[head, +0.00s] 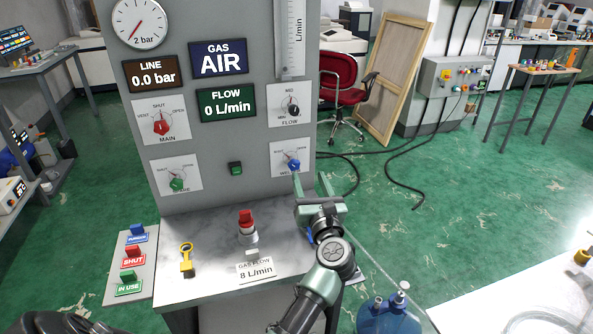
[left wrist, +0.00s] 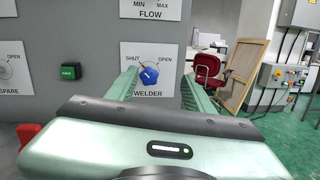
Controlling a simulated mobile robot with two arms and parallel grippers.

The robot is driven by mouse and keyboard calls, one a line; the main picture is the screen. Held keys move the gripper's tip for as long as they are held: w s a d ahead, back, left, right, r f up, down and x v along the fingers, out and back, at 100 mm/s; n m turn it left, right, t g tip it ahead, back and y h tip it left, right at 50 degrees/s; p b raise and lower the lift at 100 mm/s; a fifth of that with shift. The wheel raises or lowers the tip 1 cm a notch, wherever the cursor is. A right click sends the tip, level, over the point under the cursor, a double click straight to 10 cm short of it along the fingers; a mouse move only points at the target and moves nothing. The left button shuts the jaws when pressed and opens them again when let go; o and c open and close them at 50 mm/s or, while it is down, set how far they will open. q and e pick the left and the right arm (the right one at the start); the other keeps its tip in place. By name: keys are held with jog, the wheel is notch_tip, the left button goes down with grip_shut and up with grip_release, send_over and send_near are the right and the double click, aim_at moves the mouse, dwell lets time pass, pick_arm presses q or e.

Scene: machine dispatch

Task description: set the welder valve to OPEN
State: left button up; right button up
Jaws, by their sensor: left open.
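The welder valve (head: 293,165) is a blue knob on a white plate at the lower right of the grey panel. In the left wrist view the blue welder knob (left wrist: 149,76) shows between SHUT at upper left and OPEN at upper right, and its red-tipped end points up-left toward SHUT. My left gripper (head: 311,184) is open, just in front of and below the knob. In the left wrist view its two fingers (left wrist: 160,88) stand on either side of the knob, which looks apart from both. My right gripper is not in view.
The green SPARE knob (head: 177,184), red MAIN knob (head: 161,127) and FLOW knob (head: 291,110) share the panel. A green button (head: 235,168) sits left of the welder plate. A red-topped part (head: 247,222) and yellow key-like piece (head: 186,258) stand on the ledge below.

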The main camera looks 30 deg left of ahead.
aim_at(295, 167)
pick_arm(q)
jog(key=w+a, duration=0.1)
jog(key=a, duration=0.1)
jog(key=w+a+f+n+g+p, duration=0.1)
jog(key=a, duration=0.1)
jog(key=w+a+n+g, duration=0.1)
jog(key=w+a, duration=0.1)
jog(key=shift+a+f+p, duration=0.1)
jog(key=shift+f+p, duration=0.3)
jog(key=shift+w+a+f, duration=0.1)
jog(key=shift+w+a, duration=0.35)
jog(key=shift+a, duration=0.05)
grip_shut()
